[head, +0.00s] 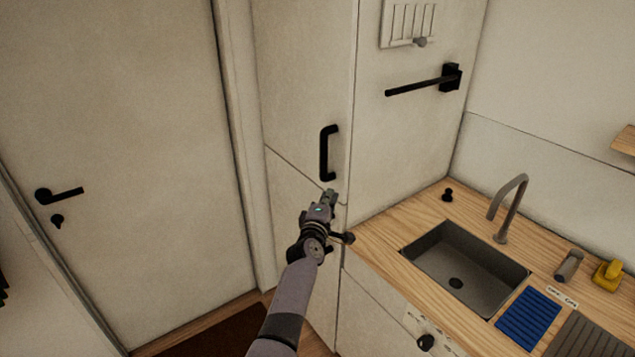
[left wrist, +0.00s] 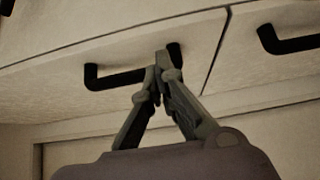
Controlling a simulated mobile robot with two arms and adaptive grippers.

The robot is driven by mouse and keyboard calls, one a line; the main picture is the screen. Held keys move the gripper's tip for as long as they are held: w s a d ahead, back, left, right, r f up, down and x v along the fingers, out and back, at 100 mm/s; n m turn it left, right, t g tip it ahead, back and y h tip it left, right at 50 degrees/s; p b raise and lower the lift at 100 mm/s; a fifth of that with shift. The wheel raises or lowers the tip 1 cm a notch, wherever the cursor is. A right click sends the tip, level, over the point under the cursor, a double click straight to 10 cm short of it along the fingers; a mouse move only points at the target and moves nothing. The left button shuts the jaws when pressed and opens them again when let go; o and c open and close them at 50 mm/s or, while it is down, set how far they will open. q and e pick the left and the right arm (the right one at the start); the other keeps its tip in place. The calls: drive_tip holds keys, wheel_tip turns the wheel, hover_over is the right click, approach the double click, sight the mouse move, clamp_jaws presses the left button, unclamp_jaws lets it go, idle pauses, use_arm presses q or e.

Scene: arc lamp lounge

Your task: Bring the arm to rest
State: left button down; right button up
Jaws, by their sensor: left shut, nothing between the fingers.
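My left arm comes up from the bottom of the head view, and its left gripper (head: 331,195) is in front of the tall cream cabinet (head: 299,75). The gripper is shut and empty. Its fingertips meet in the left wrist view (left wrist: 162,62), in front of a black bar handle (left wrist: 112,80) on a pale panel. I cannot tell whether they touch that handle. In the head view a vertical black handle (head: 325,153) on the cabinet is just above the gripper. My right gripper is in neither view.
A wooden counter (head: 385,238) with a dark sink (head: 455,280) and a tap (head: 512,205) is at the right. A black rail (head: 415,87) juts from the cabinet side. A closed door (head: 125,150) with a black lever is at the left.

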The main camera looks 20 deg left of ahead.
use_arm(q)
drive_tip(key=s+d+f+m+g+h+b, duration=0.1)
drive_tip(key=s+d+f+m+g+b, duration=0.2)
drive_tip(key=s+f, duration=0.9)
drive_tip(key=s+d+f+m+g+h, duration=0.1)
drive_tip(key=s+d+f+m+g, duration=0.3)
drive_tip(key=f, duration=1.3)
drive_tip(key=s+f+m+g+h+b, duration=0.15)
drive_tip(key=s+f+m, duration=0.35)
drive_tip(key=s+f, duration=0.75)
drive_tip(key=s+f+m+g+b, duration=0.1)
drive_tip(key=s+f+m+g, duration=0.1)
drive_tip(key=s+f, duration=0.5)
drive_tip(key=s+a+f+m+g+b, duration=0.1)
drive_tip(key=s+f+m+g, duration=0.2)
drive_tip(key=s+f, duration=0.5)
drive_tip(key=s+a+f+m+g+b, duration=0.1)
drive_tip(key=s+f+m+g, duration=0.2)
drive_tip(key=s, duration=2.2)
wheel_tip(320, 180, down, 4)
drive_tip(key=shift+a+f+m+y+b, duration=0.15)
drive_tip(key=shift+f+m+y+b, duration=0.2)
drive_tip(key=shift+m, duration=0.75)
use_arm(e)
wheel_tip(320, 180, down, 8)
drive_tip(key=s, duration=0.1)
use_arm(q)
drive_tip(key=shift+s+r, duration=0.1)
